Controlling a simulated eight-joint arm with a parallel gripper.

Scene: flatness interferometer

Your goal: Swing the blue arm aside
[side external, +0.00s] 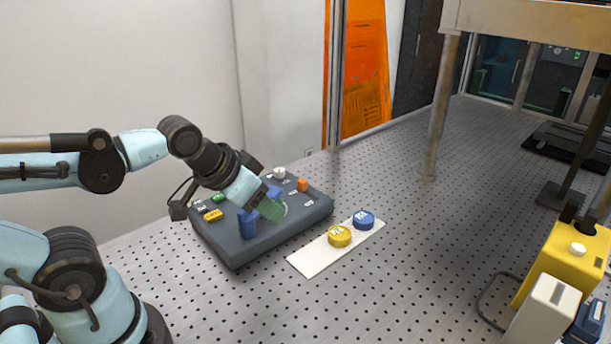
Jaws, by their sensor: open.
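The blue arm (248,223) stands on the dark grey box (240,254), towards its front left side. Part of it is hidden behind my gripper (268,207). My gripper is tilted down over the middle of the box, with its jaws open close to the blue arm. I cannot tell whether the jaws touch it or are around it. A green piece shows at the fingertips, and part of a pale round rim shows just right of them.
A white plate (311,262) with a yellow disc (340,236) and blue disc (363,220) lies right.

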